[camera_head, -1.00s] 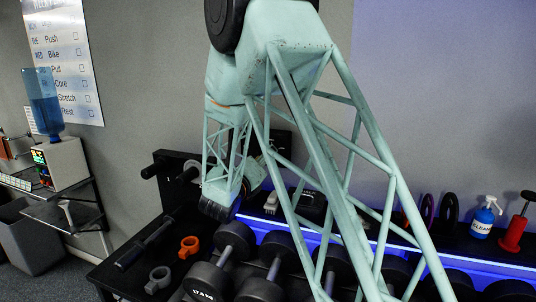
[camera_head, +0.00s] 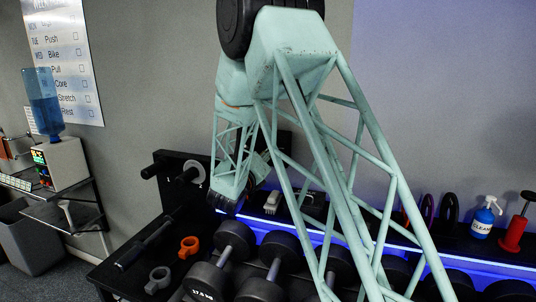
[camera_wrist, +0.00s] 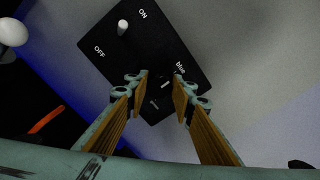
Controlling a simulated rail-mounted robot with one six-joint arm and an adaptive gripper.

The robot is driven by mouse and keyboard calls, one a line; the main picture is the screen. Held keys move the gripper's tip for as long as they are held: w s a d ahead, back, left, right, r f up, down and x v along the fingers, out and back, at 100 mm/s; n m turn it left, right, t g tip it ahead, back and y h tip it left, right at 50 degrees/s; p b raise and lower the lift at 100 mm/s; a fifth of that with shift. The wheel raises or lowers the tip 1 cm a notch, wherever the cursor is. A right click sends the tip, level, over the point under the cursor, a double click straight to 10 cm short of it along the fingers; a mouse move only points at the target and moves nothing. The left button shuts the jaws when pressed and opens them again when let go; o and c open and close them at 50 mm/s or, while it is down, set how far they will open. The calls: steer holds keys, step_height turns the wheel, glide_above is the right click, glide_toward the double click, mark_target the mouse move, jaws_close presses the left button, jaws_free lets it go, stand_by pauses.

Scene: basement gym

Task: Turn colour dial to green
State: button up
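In the wrist view, a black control panel (camera_wrist: 105,30) carries a pale toggle (camera_wrist: 122,27) between ON and OFF labels. Lower on it is a dark colour dial (camera_wrist: 165,85) with a small white mark. The word "blue" shows just right of the dial; another label below it is too small to read. My gripper (camera_wrist: 161,82) is open, with its two wood-coloured fingers apart on either side of the dial. I cannot tell whether they touch it.
A rack below holds several dumbbells (camera_head: 277,244), an orange clamp (camera_head: 189,246) and a grey clamp (camera_head: 158,279). A blue spray bottle (camera_head: 484,216) and a red pump-like object (camera_head: 515,235) stand at the right. A water dispenser (camera_head: 60,162) is at the left.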

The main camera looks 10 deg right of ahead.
steer(key=shift+c, duration=0.9)
steer(key=shift+m+b, duration=0.6)
steer(key=shift+b, duration=0.2)
steer(key=shift+s+d+f+m+b, duration=0.1)
steer(key=shift+m+b, duration=2.1)
steer(key=shift+m, duration=2.25)
steer(key=shift+d+r+m+b, duration=0.1)
steer(key=shift+m+b, duration=2.15)
steer(key=shift+m, duration=2.15)
steer(key=shift+s+d+f+m+b, duration=0.1)
steer(key=shift+m+b, duration=2.1)
steer(key=shift+m, duration=2.25)
